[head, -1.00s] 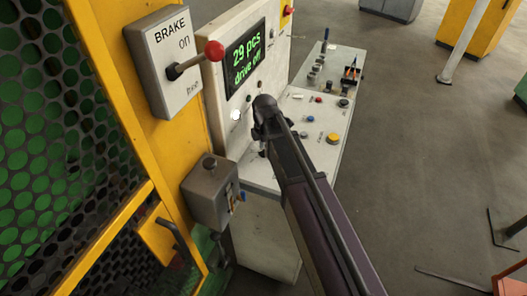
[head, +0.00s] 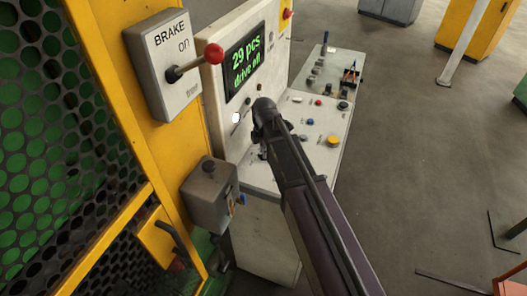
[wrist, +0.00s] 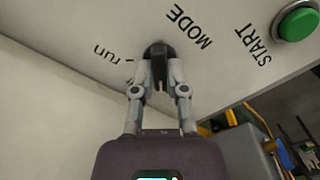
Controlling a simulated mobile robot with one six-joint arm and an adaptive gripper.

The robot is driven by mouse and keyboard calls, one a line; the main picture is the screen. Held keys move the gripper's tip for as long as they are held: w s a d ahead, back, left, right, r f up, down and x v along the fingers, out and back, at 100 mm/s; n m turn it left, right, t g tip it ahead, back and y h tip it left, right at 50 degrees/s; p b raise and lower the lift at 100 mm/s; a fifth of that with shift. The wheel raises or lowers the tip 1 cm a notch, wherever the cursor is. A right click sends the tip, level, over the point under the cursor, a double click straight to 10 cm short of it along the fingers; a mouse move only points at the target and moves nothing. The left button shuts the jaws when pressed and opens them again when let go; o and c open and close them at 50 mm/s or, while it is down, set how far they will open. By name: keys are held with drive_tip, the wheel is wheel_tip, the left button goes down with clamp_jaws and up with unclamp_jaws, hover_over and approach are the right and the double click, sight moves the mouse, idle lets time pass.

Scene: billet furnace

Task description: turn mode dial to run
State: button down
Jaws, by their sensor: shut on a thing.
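In the wrist view, the black mode dial (wrist: 158,52) sits on the pale panel beside the printed words MODE and "run". My gripper (wrist: 158,72) is shut on the dial, one finger on each side of its grip. "run" is printed left of the dial, with small tick marks between them. The fingers partly cover the dial, so its exact pointing is hard to tell. In the head view, my gripper (head: 262,112) is at the upright face of the console, and the dial is hidden behind it. The screen (head: 245,62) reads "29 pcs" and "drive on".
A green START button (wrist: 298,22) is on the same panel. The brake box (head: 165,65) with its red-knobbed lever (head: 213,52) stands left of the console. A grey box (head: 208,195) is below it. Several buttons cover the sloping desk (head: 325,150). Open floor lies to the right.

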drive_tip(key=shift+m, duration=0.3)
drive_tip(key=m, duration=0.3)
drive_tip(key=shift+m, duration=0.3)
drive_tip(key=m, duration=0.4)
drive_tip(key=shift+m, duration=0.3)
drive_tip(key=m, duration=0.4)
drive_tip(key=shift+m, duration=2.5)
drive_tip(key=c, duration=0.7)
unclamp_jaws()
drive_tip(key=shift+o, duration=0.2)
